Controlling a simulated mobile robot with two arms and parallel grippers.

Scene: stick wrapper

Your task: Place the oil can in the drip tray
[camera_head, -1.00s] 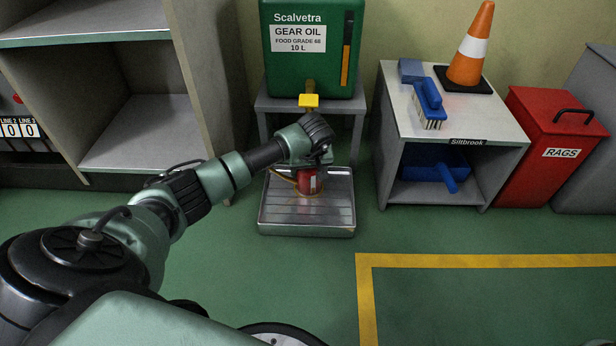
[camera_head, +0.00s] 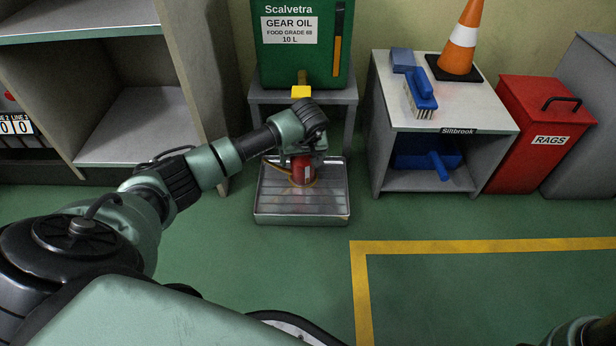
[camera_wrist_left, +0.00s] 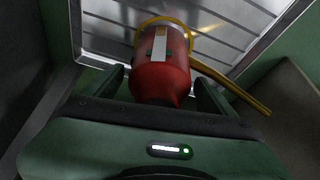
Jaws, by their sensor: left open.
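The red oil can (camera_head: 303,171) with a pale label and a brassy spout stands upright in the metal drip tray (camera_head: 302,217), towards its back half. In the left wrist view the can (camera_wrist_left: 161,78) shows a yellow ring at its base, against the ribbed tray floor (camera_wrist_left: 103,38). My left gripper (camera_head: 304,157) is right above the can, seen from behind the wrist. Its fingers (camera_wrist_left: 158,98) are open, one on each side of the can's upper part, with gaps visible. The wrist hides part of the can's top in the head view.
A green gear oil container (camera_head: 303,60) with a yellow tap (camera_head: 301,91) sits on a grey stand behind the tray. A shelf unit (camera_head: 135,125) is left.

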